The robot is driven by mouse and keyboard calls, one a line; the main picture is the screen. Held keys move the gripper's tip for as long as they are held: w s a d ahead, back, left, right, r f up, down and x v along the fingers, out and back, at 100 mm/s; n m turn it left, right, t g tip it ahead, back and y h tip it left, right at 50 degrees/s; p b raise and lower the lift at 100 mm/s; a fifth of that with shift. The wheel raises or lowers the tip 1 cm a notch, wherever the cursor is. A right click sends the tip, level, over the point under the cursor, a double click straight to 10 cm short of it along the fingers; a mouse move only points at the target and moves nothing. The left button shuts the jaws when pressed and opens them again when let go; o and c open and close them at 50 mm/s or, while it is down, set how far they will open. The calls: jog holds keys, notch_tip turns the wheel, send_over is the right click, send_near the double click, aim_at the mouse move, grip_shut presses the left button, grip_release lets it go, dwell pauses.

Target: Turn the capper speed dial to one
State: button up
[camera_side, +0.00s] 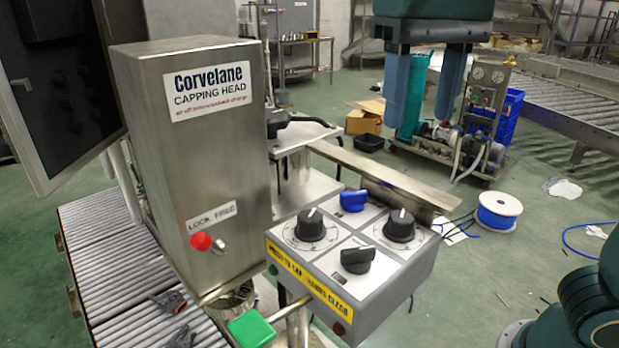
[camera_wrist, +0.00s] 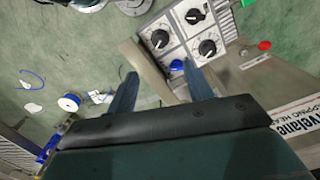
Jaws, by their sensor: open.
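A grey control box (camera_side: 385,290) with a sloped panel carries several knobs. Two black dials with white pointer marks and printed scales sit at the left (camera_side: 310,225) and right (camera_side: 400,226). A black selector knob (camera_side: 357,261) is at the front and a blue knob (camera_side: 353,201) at the back. The panel labels are too small to read, so I cannot tell which dial is the capper speed. The wrist view shows the left dial (camera_wrist: 207,47), right dial (camera_wrist: 160,38) and blue knob (camera_wrist: 176,65). My gripper (camera_side: 418,120) is open and empty, above and behind the box, touching nothing.
A metal beam (camera_side: 385,180) runs behind the panel. A green block (camera_side: 250,328) is at the front. The air above the knobs is clear.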

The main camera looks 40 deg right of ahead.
aim_at(402, 216)
jog(key=shift+f, duration=0.1)
jog(key=shift+f, duration=6.8)
jog(key=c, duration=1)
